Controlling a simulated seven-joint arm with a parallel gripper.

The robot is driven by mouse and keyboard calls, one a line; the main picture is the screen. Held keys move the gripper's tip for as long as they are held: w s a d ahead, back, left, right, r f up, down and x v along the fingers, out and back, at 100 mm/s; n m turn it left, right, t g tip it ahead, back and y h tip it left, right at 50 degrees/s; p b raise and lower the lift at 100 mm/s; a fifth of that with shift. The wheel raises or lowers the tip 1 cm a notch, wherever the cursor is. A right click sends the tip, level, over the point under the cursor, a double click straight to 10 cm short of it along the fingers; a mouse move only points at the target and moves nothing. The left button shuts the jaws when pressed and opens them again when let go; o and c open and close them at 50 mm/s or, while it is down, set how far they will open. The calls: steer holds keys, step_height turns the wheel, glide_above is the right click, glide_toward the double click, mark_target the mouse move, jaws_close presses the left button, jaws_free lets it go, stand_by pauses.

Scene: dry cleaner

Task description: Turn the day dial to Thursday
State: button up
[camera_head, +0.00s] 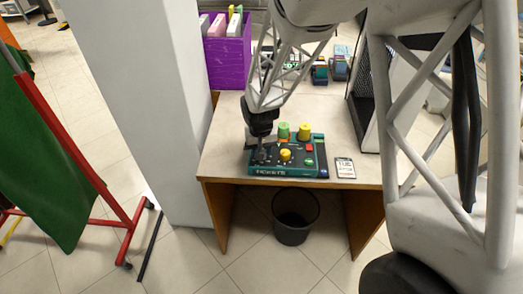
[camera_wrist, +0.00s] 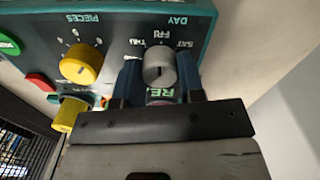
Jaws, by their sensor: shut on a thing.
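The teal ticket machine (camera_head: 290,171) sits at the front of the desk, with "TICKETS" on its front edge. In the wrist view its panel (camera_wrist: 120,35) appears upside down. The grey day dial (camera_wrist: 159,68) has a dark pointer line and stands among the labels THU, FRI and SAT; I cannot tell surely which day it points to. My gripper (camera_wrist: 160,82) is shut on this dial, one dark finger on each side. In the head view my gripper (camera_head: 262,148) comes down on the panel's left part and mostly hides the dial.
The yellow pieces dial (camera_wrist: 82,64) and a taller yellow knob (camera_wrist: 70,113) stand beside my gripper. A green knob (camera_head: 284,130) is close behind. A small card (camera_head: 345,168) lies right of the machine. A purple file box (camera_head: 228,60) stands at the back left.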

steer(key=n, duration=0.4)
steer(key=shift+n, duration=2.3)
steer(key=o, duration=0.9)
steer(key=shift+r, duration=0.15)
steer(key=shift+s+r, duration=0.1)
steer(key=shift+r, duration=3.7)
